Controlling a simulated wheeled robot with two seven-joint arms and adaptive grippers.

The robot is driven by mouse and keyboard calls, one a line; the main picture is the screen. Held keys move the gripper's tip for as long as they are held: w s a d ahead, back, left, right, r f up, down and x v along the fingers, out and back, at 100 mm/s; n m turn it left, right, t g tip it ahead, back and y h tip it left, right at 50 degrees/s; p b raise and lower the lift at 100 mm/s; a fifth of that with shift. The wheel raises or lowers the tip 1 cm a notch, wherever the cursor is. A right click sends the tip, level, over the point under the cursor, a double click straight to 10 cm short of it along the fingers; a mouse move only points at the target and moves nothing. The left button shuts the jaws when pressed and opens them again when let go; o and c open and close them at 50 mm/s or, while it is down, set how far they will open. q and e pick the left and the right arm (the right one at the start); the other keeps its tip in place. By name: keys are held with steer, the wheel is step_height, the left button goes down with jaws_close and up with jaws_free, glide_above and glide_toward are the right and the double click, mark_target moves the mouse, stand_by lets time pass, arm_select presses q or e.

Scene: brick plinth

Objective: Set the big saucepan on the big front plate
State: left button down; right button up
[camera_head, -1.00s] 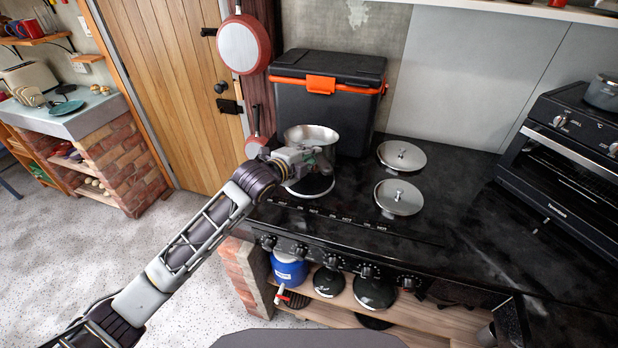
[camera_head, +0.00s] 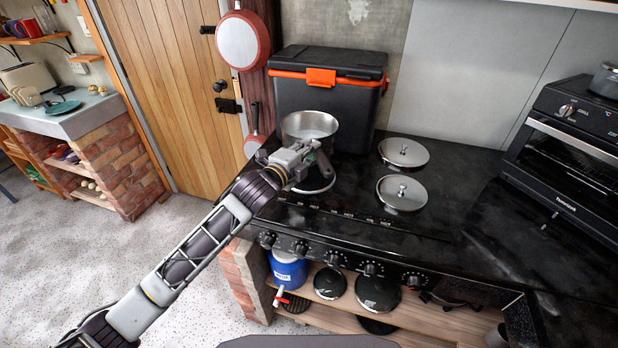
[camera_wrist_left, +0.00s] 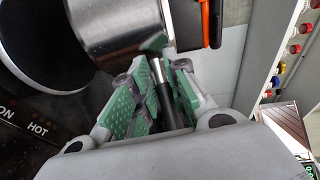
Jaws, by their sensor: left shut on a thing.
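The big saucepan (camera_head: 311,124) is a steel pot, upright, in front of the black cool box; it also shows in the wrist view (camera_wrist_left: 115,30). My left gripper (camera_head: 306,160) is shut on its dark handle (camera_wrist_left: 162,95), the green pads on both sides. The big front plate (camera_head: 314,189) is a black disc with a pale rim, partly hidden under my gripper. In the wrist view this plate (camera_wrist_left: 40,35) lies beside and below the pan, which overlaps its edge. I cannot tell how high the pan is above the hob. My right gripper is not in view.
Two steel lids with knobs, one behind (camera_head: 404,151) and one in front (camera_head: 402,194), lie on the hob right of the pan. The black cool box (camera_head: 345,108) stands close behind. A toaster oven (camera_head: 570,150) stands at the right. The black counter between is clear.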

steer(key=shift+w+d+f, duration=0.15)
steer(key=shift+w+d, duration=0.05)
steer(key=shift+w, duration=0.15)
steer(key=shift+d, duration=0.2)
